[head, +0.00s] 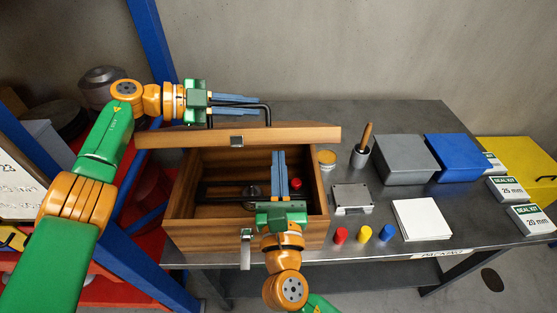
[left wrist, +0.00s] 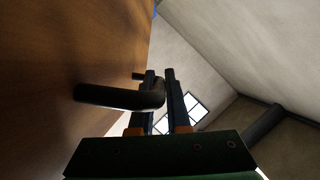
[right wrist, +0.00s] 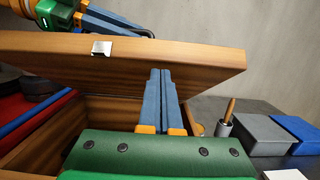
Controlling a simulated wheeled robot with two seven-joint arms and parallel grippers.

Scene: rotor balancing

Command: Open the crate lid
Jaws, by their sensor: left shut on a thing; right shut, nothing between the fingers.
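The wooden crate (head: 187,227) stands on the left part of the grey table with its lid (head: 305,133) raised and tilted back. A metal latch plate (head: 237,140) is on the lid's front edge, and a latch (head: 246,250) hangs on the crate's front. My left gripper (head: 255,104) is shut on the black lid handle (head: 268,115); the handle lies between its fingers in the left wrist view (left wrist: 140,97). My right gripper (head: 280,155) is shut and empty, over the open crate below the lid. Inside, a red thing (head: 296,183) and a dark part show, partly hidden by my right gripper.
Right of the crate are a metal plate (head: 352,198), red, yellow and blue caps (head: 363,233), a white block (head: 421,219), a cup with a wooden-handled tool (head: 361,157), a grey box (head: 404,160) and a blue box (head: 457,158). Seal kit boxes lie at the table's right edge.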

